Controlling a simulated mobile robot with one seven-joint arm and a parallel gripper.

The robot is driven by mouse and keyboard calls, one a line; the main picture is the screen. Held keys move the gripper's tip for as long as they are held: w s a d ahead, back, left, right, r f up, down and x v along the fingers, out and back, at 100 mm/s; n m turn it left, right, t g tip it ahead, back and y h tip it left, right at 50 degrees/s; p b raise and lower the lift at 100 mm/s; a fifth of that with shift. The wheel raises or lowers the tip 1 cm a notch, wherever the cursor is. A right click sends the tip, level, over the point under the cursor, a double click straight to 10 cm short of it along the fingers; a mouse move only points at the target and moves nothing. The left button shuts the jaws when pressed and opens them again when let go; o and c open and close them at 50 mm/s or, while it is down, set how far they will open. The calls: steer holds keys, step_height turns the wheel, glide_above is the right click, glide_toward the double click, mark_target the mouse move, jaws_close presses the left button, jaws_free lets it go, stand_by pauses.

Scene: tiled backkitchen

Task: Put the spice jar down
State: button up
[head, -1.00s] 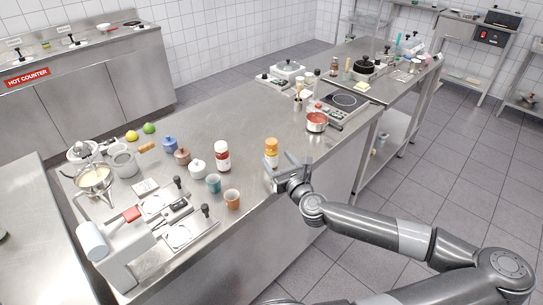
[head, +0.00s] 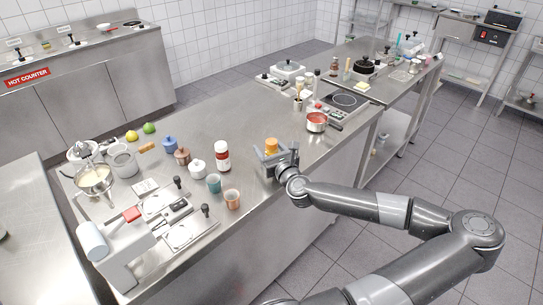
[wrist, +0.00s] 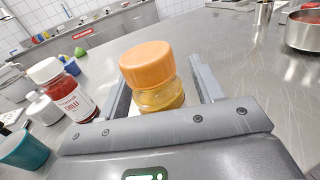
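The spice jar (head: 271,147) has an orange lid and a yellow body. In the wrist view the spice jar (wrist: 158,88) sits between the fingers of my gripper (wrist: 160,90). The fingers are wide apart, with a gap showing on the jar's right side. The jar's lower part is hidden by my gripper.
A chilli jar (head: 222,156) with a white lid stands to the left, with a teal cup (head: 214,183) and an orange-brown cup (head: 232,199) nearby. A pot with red contents (head: 317,122) is to the right. The counter (head: 240,125) behind the spice jar is clear.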

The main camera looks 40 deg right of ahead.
mark_target(270, 140)
steer(key=c, duration=1.1)
steer(key=shift+r, duration=0.1)
steer(key=shift+r, duration=0.5)
step_height(270, 140, up, 3)
steer(key=shift+f, duration=0.1)
steer(key=s+d+r, duration=0.4)
steer(key=s+r, duration=0.3)
steer(key=s, duration=0.4)
